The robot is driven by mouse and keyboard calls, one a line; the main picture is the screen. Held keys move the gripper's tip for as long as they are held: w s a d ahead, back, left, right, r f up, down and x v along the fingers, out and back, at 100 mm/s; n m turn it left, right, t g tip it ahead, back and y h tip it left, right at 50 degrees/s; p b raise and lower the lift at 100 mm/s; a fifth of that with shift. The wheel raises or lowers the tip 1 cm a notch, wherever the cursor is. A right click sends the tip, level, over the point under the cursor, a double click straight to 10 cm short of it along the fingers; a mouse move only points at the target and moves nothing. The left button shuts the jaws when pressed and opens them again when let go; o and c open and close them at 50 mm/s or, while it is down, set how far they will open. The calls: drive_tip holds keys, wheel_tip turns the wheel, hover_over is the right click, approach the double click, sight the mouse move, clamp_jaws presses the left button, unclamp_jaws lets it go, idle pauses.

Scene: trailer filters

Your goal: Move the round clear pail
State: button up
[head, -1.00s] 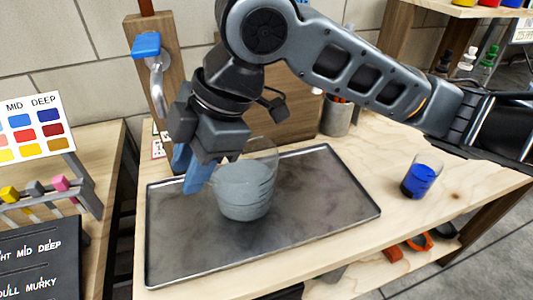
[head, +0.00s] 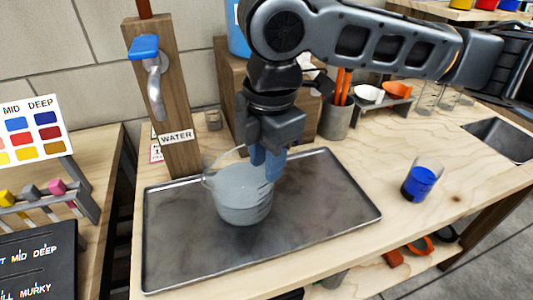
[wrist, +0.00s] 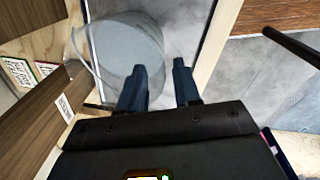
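The round clear pail (head: 240,205) stands upright on the dark metal tray (head: 320,210), holding greyish, cloudy contents. A clear lip or handle juts from its left side. My gripper (head: 268,165) is at the pail's right rim, blue fingers pointing down. In the wrist view the pail (wrist: 128,62) is at upper left, and my gripper (wrist: 163,68) shows a gap between its fingers. The left finger overlaps the pail's edge and the right finger lies outside it. I cannot tell whether either finger touches the wall.
A tap (head: 154,80) on a wooden post with a WATER label stands behind the tray. A cup of blue liquid (head: 421,180) is to the right, a tool holder (head: 337,118) behind. The tray's right half is clear.

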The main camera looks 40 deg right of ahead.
sight(265, 190)
drive_tip(key=f, duration=0.7)
drive_tip(key=shift+w+f, duration=0.1)
drive_tip(key=shift+w, duration=0.15)
clamp_jaws()
idle(1.2)
